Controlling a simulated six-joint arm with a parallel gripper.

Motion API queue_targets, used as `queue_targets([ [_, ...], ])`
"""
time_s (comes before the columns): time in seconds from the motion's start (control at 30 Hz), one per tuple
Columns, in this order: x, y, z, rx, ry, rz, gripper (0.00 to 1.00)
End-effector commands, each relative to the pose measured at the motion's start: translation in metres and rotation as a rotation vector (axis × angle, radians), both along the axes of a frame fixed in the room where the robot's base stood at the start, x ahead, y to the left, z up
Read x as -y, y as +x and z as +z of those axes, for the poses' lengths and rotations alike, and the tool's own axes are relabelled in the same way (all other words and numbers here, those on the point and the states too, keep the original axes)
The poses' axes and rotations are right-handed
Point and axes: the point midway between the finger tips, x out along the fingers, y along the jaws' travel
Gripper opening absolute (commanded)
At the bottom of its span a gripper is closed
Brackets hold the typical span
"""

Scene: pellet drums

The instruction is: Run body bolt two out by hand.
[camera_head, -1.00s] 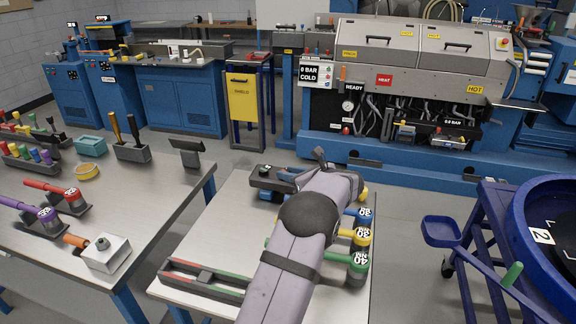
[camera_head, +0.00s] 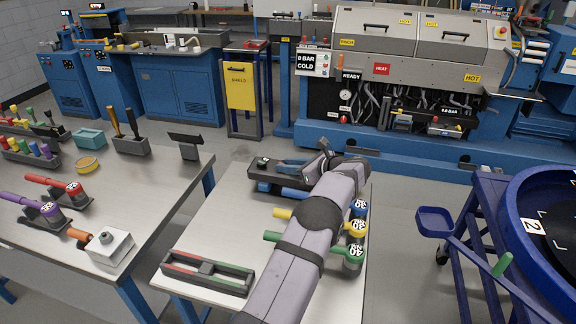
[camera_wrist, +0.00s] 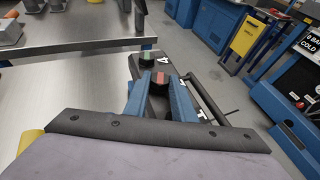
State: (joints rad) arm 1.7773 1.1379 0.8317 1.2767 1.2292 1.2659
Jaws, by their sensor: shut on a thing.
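My gripper (camera_wrist: 158,95), with two blue fingers, is low over a long dark block with white number marks (camera_wrist: 204,116) on the near table. In the wrist view the fingers are closed around a small dark piece with a red top (camera_wrist: 160,78); whether this is body bolt two I cannot tell. A green-topped piece (camera_wrist: 147,61) stands just beyond it, by a mark that looks like a 4. In the head view my gripper (camera_head: 290,163) reaches over the right part of the dark block (camera_head: 258,174); the held piece is hidden there.
Blue, yellow (camera_head: 355,231) and green (camera_head: 354,249) torque tools lie beside and under my arm. A dark tray with red and green strips (camera_head: 208,272) is at the table front. A blue drum (camera_head: 515,230) stands right; the left bench (camera_head: 150,205) holds more tools.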

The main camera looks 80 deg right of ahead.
Motion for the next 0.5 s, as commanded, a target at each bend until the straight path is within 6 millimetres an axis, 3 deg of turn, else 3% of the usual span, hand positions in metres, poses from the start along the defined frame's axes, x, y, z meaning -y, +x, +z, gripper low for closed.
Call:
queue_targets([
  [0.17, -0.0020, 0.0007, -0.0055, -0.004, 0.009, 0.004, 0.01],
  [0.2, -0.0021, 0.0007, -0.0055, -0.004, 0.009, 0.004, 0.33],
  [0.23, -0.0020, 0.0007, -0.0052, -0.003, 0.009, 0.004, 0.40],
  [0.5, -0.0009, 0.0004, -0.0025, -0.002, 0.004, 0.001, 0.42],
])
